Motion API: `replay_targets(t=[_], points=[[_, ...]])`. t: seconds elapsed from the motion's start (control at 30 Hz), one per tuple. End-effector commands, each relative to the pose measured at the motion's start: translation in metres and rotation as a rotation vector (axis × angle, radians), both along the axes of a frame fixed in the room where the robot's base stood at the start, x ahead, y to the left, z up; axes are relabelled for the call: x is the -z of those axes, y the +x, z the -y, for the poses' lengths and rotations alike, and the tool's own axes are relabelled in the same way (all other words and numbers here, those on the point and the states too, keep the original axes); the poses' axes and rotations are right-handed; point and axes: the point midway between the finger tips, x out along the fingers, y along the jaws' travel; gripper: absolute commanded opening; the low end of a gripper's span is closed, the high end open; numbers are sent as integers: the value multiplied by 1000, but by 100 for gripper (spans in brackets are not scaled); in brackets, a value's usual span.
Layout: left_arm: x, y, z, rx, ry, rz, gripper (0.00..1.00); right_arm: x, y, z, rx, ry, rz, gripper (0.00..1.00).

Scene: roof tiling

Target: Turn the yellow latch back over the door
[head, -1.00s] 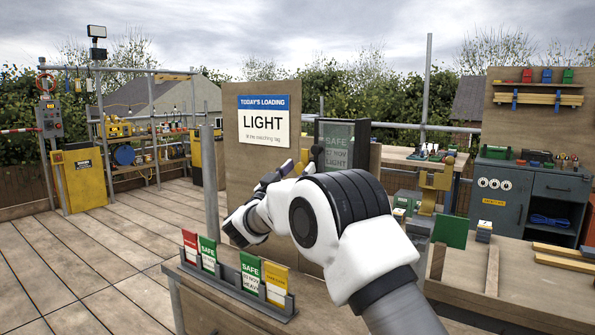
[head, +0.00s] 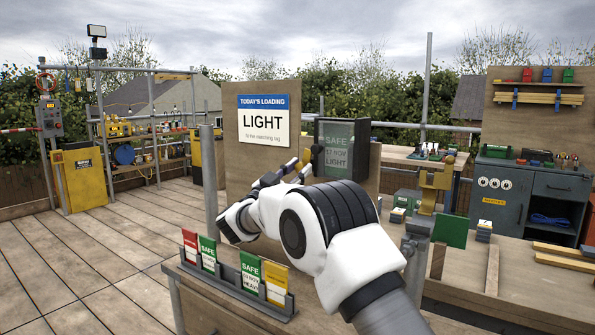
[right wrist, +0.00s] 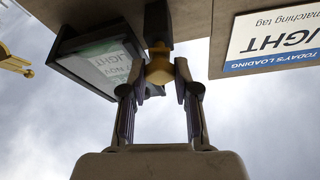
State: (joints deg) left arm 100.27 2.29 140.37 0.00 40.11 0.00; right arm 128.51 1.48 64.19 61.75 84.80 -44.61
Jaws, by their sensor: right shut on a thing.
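The dark-framed case with a glass door (head: 340,150) is fixed to the right part of the wooden board. A green tag reading SAFE, DO NOT LIGHT shows behind the glass. In the right wrist view the door (right wrist: 98,68) is at upper left, seen upside down. The yellow latch (right wrist: 159,68) is at the case's edge beside the door, between my right fingertips. My right gripper (right wrist: 158,82) is shut on it. In the head view the right gripper (head: 300,166) is at the case's left edge, and my forearm hides part of the board. My left gripper is not in view.
A TODAY'S LOADING: LIGHT sign (head: 263,122) is on the wooden board (head: 238,175), left of the case. A rack (head: 240,290) with several coloured tags stands below my arm. A workbench (head: 470,280) with a green plate (head: 451,231) is at right.

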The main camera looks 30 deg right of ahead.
Motion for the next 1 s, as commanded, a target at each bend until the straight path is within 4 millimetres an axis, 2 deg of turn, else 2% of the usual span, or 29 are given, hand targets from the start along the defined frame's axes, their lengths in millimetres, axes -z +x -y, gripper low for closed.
replay_targets(t=[0.47,1.0], points=[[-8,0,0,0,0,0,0,-1,1,-1,0,171,413,0],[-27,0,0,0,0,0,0,-3,1,-1,1,367,886,0]])
